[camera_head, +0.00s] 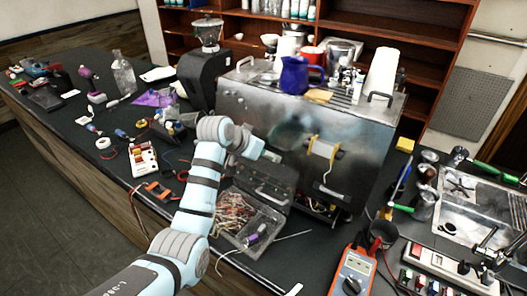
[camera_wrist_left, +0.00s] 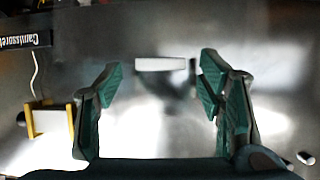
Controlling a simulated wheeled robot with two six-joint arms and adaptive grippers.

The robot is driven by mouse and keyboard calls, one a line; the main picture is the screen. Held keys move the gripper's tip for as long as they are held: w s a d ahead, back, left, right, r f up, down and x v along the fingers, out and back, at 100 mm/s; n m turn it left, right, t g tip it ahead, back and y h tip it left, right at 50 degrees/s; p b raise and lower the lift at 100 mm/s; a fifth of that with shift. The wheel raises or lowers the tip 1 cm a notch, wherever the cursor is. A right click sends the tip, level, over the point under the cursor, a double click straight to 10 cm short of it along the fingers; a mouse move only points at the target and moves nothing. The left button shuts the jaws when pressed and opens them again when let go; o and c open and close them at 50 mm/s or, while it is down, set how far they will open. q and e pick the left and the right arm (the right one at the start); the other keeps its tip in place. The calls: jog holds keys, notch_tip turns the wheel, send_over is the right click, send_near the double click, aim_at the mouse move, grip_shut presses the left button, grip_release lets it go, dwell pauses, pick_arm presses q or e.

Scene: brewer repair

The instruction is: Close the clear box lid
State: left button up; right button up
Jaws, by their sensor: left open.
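The clear box (camera_head: 262,238) sits on the dark counter in front of the brewer, in the head view. Tangled wires fill its left part, and a purple item lies in its right part. Its lid (camera_head: 268,186) looks raised along the back edge, leaning toward the brewer; the see-through surface is hard to make out. My left arm passes left of the box. My left gripper (camera_wrist_left: 160,88) is open and empty in the left wrist view, facing the metal brewer panel. In the head view its fingers cannot be made out. My right gripper is not in view.
The metal brewer (camera_head: 262,113) stands right behind the box. A yellow-edged fitting (camera_head: 322,148) with a cable is on its front. A sink (camera_head: 475,205) is at far right.

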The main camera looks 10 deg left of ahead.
pick_arm(q)
jog(key=shift+f, duration=0.1)
grip_shut()
dwell(0.3)
